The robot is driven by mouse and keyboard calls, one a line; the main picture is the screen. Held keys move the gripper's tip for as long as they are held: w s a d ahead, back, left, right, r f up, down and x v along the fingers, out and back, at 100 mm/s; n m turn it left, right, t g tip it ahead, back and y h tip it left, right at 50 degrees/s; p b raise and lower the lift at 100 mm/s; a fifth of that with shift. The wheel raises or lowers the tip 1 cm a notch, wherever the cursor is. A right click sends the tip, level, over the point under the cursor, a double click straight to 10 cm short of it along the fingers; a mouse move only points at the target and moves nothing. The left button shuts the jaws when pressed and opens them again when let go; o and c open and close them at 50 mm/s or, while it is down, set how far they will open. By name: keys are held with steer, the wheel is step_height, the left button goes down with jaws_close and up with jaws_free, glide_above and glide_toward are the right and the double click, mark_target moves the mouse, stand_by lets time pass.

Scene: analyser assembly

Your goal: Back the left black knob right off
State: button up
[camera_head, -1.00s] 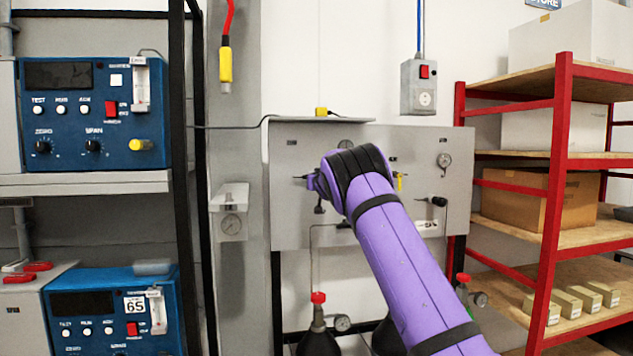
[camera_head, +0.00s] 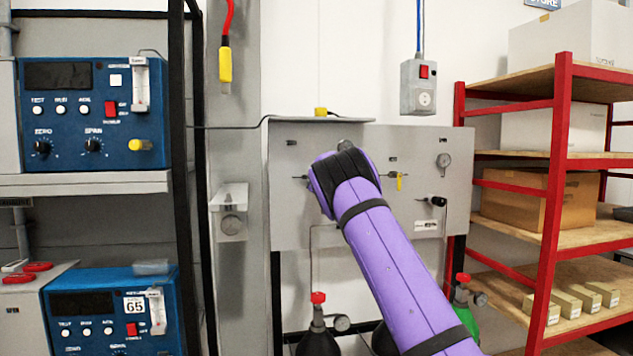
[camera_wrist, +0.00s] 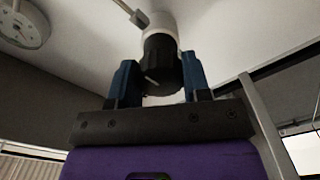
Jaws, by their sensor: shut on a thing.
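The left black knob (camera_wrist: 162,68) shows in the wrist view, with a pale collar and a metal stem above it. My gripper (camera_wrist: 158,72) is shut on it, one blue finger on each side. A white mark shows on the knob's face. I cannot tell whether the knob is still threaded on its stem. In the head view my purple arm covers the gripper and the left knob at the grey panel (camera_head: 290,220). Another black knob (camera_head: 437,201) is on the right of that panel, clear of my arm.
A round gauge (camera_wrist: 22,22) is at the upper left of the wrist view. A yellow lever (camera_head: 399,181) is on the panel right of my arm. A red-capped cylinder (camera_head: 318,325) stands below. Red shelving (camera_head: 556,200) is on the right, blue analysers (camera_head: 95,112) on the left.

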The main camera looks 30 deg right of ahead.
steer(key=n, duration=0.4)
steer(key=shift+n, duration=0.4)
steer(key=n, duration=0.4)
steer(key=shift+a+n, duration=0.1)
steer(key=shift+n, duration=0.2)
steer(key=n, duration=0.4)
steer(key=shift+n, duration=2.3)
steer(key=o, duration=0.9)
steer(key=shift+s, duration=0.1)
